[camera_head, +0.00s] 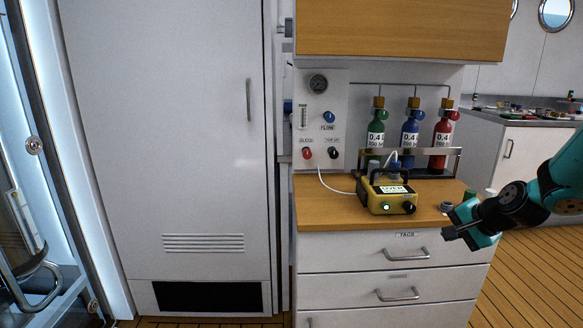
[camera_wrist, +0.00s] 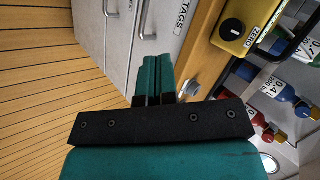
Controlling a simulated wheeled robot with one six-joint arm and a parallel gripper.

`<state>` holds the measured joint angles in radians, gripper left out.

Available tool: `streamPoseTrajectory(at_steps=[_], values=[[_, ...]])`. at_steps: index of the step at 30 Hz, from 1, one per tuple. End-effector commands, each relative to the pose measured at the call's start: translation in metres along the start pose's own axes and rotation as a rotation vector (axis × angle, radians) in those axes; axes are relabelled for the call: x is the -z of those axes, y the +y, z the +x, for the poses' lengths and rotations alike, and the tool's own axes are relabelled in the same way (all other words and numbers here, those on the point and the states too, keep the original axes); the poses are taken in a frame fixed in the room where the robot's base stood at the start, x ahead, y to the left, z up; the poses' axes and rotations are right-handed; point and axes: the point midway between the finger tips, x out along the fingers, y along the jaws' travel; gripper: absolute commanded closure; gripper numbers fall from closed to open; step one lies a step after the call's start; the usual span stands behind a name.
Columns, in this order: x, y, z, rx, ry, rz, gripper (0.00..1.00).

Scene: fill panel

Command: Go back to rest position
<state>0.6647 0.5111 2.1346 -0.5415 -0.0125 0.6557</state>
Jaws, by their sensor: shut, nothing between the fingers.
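My gripper (camera_head: 452,234) is at the right in the head view, in front of the drawer unit's right front corner and close to the top drawer. In the wrist view the gripper's fingers (camera_wrist: 153,78) lie side by side, shut, with nothing seen between them. My teal and black arm comes in from the right edge of the head view. The drawer marked TAGS (camera_head: 378,252) is shut, with its handle to the left of the gripper.
A yellow device (camera_head: 385,197) with a green light stands on the wooden counter (camera_head: 318,205). Green, blue and red cylinders (camera_head: 441,140) stand in a rack behind it. A small grey knob-like part (camera_head: 446,206) lies near the counter's right edge. Open plank floor (camera_head: 530,275) is at right.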

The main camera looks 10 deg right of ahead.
Motion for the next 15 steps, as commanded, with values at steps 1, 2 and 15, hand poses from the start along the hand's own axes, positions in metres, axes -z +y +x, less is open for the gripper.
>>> streamPoseTrajectory(at_steps=[1,2,15], values=[[-0.038,-0.025,-0.007,-0.006,-0.065,-0.121,1.00],[-0.059,-0.035,-0.012,-0.013,-0.105,-0.193,1.00],[-0.319,-0.044,-0.139,-0.038,-0.611,-1.178,1.00]])
